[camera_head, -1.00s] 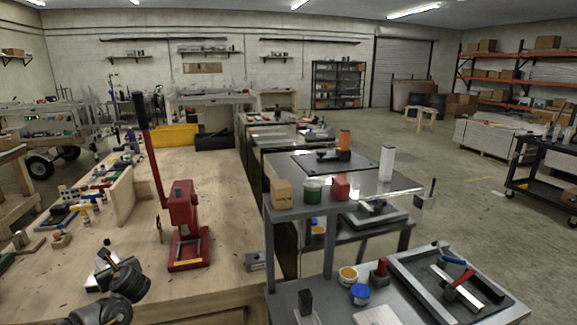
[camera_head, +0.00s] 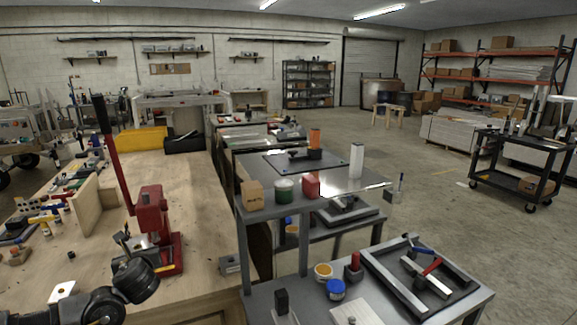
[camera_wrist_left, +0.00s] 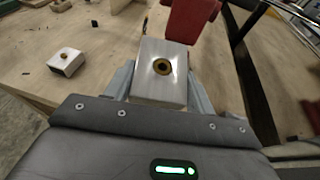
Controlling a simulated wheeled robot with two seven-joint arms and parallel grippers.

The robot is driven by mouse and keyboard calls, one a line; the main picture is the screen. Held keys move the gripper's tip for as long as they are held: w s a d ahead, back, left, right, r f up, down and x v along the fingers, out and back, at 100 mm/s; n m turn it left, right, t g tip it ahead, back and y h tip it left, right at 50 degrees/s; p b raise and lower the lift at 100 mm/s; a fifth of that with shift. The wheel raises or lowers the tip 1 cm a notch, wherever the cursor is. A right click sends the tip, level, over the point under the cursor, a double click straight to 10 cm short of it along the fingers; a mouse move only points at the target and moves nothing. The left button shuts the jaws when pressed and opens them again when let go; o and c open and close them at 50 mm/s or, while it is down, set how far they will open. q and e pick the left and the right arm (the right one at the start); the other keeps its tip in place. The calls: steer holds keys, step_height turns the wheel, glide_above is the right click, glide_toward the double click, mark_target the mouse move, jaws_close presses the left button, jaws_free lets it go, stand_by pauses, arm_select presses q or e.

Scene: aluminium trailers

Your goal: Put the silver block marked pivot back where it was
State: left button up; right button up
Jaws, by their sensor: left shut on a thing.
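My left gripper (camera_head: 128,243) is low over the wooden bench, just left of the red press. In the left wrist view its fingers (camera_wrist_left: 160,85) are shut on a silver block (camera_wrist_left: 152,88) with a brass-ringed round hole in its top face. In the head view the held block is mostly hidden by the gripper. I cannot read a pivot mark on it. A second silver block (camera_wrist_left: 67,61) with a similar hole lies on the bench to the left; it also shows in the head view (camera_head: 62,291). My right gripper is not in view.
The red press (camera_head: 152,222) stands close beside the gripper. A small grey metal block (camera_head: 231,264) lies near the bench's right edge. A grey cart (camera_head: 262,300) with tins and a tray stands right of the bench. Bare bench top (camera_head: 200,200) lies behind the press.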

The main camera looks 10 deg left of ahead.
arm_select(q)
steer(key=s+d+r+m+t+h+b, duration=0.1)
steer(key=s+d+r+m+h, duration=0.1)
steer(key=d, duration=0.6)
steer(key=s+d+r+m+t+h+b, duration=0.1)
steer(key=s+d+r+m+h, duration=0.2)
steer(key=d, duration=0.6)
steer(key=s+d+r+m+t+h+b, duration=0.1)
steer(key=s+d+r+m+h, duration=0.1)
steer(key=d, duration=0.7)
steer(key=shift+s+d+r+m+h, duration=0.15)
steer(key=shift+s+r+m+h, duration=0.2)
steer(key=shift+s+h, duration=0.5)
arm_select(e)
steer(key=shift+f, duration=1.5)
arm_select(q)
steer(key=shift+w+r, duration=0.1)
steer(key=shift+w, duration=0.05)
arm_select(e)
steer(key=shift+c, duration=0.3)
